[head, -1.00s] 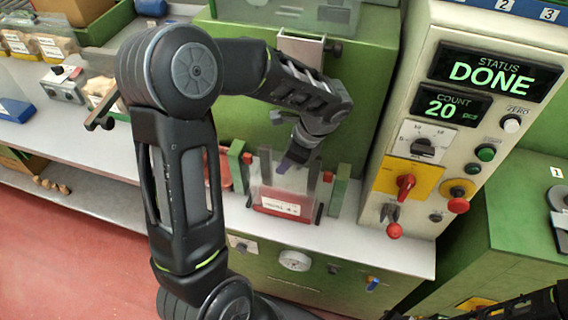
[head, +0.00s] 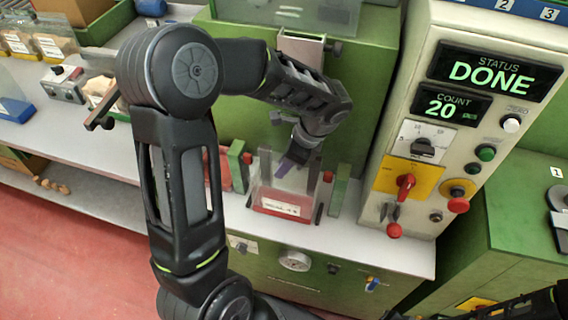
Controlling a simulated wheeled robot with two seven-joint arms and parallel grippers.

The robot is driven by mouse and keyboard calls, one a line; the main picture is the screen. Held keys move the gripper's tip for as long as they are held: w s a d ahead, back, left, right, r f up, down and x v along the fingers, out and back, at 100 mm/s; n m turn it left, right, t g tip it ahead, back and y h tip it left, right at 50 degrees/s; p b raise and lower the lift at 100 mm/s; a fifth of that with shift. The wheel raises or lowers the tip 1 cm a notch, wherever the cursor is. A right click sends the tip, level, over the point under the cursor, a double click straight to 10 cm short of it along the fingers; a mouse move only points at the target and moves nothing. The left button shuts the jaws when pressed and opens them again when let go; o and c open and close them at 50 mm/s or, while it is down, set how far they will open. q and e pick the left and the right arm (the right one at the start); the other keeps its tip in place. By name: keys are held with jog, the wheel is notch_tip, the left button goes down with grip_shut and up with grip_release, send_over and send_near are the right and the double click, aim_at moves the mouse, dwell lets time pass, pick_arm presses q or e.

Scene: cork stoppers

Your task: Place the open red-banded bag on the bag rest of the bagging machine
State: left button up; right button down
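The red-banded bag (head: 282,203) is clear with a red lower band and a white label. It stands upright between the posts of the bag rest, green blocks (head: 339,196) with red-tipped dark uprights, under the chute of the green bagging machine (head: 350,110). My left gripper (head: 288,166) points down at the bag's upper part. Its fingertips are small and partly hidden, so I cannot tell whether they grip the bag. My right arm shows only as dark parts at the lower right edge; its gripper is not visible.
The control panel (head: 470,110) at right reads DONE and COUNT 20. Its red knobs stick out near the bag rest. Filled bags (head: 55,45) and a small grey device (head: 63,85) sit on the left bench. The grey shelf (head: 390,245) in front of the bag is clear.

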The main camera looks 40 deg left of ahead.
pick_arm(q)
jog(key=v, duration=1.2)
jog(key=shift+p, duration=0.4)
jog(key=shift+c, duration=0.4)
dwell(0.6)
